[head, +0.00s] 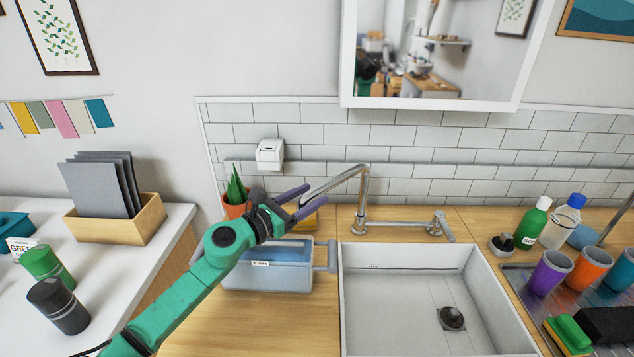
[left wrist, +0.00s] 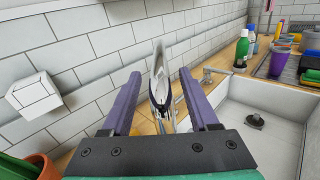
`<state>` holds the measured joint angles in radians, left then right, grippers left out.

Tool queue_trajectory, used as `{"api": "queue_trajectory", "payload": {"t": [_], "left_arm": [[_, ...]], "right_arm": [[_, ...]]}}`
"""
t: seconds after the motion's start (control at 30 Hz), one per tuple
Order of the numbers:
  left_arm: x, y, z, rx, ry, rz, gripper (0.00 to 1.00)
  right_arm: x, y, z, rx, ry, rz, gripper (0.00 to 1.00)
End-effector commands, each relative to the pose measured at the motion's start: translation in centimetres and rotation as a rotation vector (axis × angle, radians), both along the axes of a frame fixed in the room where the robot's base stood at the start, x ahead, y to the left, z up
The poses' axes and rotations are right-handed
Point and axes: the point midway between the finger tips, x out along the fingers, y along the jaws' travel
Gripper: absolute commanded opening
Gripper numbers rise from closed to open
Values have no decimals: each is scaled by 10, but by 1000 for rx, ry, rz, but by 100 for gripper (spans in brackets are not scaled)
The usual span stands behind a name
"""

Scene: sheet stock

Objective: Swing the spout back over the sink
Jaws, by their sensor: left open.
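The chrome spout (head: 336,184) rises from the tap base behind the white sink (head: 503,298) and reaches out to the left, over the wooden counter and not over the basin. The tap's lever (head: 441,226) is at the right of its base. My left gripper (head: 298,201) is open at the spout's free end. In the left wrist view, the spout (left wrist: 160,80) lies between the two purple fingers of my left gripper (left wrist: 161,92), with a gap showing on both sides. My right gripper is in neither view.
A green bottle (head: 531,224), cups (head: 550,273) and a sponge (head: 568,336) are right of the sink. The basin is empty above its drain.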

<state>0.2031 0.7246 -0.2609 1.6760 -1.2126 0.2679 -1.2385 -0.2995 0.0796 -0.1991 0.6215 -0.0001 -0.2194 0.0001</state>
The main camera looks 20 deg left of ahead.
Motion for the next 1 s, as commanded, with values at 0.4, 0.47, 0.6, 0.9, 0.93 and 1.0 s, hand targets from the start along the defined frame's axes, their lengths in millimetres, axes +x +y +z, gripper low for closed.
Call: {"api": "queue_trajectory", "payload": {"t": [0.4,0.47,0.6,0.9,0.93,1.0], "left_arm": [[25,-13,-1,1,-1,1,61],[24,-13,-1,1,-1,1,49],[24,-13,-1,0,0,1,0],[24,-13,-1,1,-1,1,0],[24,-13,0,1,-1,1,0],[24,-13,0,1,0,0,0]], "right_arm": [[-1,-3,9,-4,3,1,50],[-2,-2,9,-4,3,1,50],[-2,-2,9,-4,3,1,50],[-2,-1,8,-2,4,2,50],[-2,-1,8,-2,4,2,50],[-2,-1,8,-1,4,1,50]]}}
